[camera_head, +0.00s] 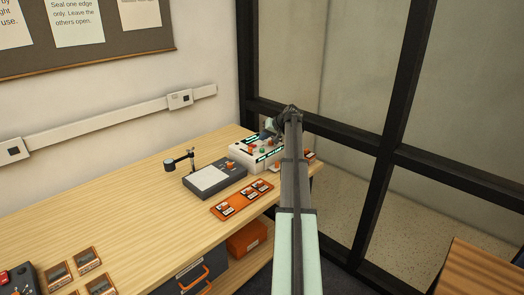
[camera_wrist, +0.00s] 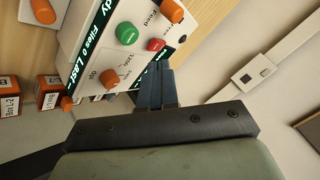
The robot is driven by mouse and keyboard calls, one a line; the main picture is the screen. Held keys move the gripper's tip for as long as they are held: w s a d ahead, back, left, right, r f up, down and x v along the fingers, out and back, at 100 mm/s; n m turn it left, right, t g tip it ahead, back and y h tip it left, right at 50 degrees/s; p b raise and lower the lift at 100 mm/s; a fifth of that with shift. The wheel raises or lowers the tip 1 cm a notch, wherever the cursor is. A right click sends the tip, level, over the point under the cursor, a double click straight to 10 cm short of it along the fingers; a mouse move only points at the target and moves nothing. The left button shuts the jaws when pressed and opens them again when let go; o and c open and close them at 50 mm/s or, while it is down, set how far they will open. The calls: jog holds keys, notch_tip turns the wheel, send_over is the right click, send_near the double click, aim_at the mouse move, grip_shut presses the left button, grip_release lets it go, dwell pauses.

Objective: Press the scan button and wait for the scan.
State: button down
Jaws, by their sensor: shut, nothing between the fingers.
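The white scanner box (camera_head: 250,153) stands at the far right end of the wooden bench. In the wrist view its panel (camera_wrist: 93,38) carries a green button (camera_wrist: 127,33), a red button (camera_wrist: 156,44) and orange knobs (camera_wrist: 111,78). A dark display strip reads partly "Ready", "Files 0", "Last". The lettering by the buttons is too small to tell which is scan. My gripper (camera_wrist: 157,66) is shut and empty, its fingertips close below the red button in the picture. I cannot tell whether they touch the panel. My arm hides part of the box in the head view.
A grey copy stand (camera_head: 213,178) with a white pad and an orange tray (camera_head: 228,214) of slides lie left of and before the scanner box. Small labelled boxes (camera_wrist: 47,88) are near it. A black-framed glass wall (camera_head: 335,137) stands close on the right.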

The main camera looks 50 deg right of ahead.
aim_at(264, 150)
jog(key=shift+f, duration=1.4)
jog(key=shift+f, duration=0.85)
dwell(1.8)
jog(key=shift+r, duration=0.9)
jog(key=shift+r, duration=2.5)
dwell(0.5)
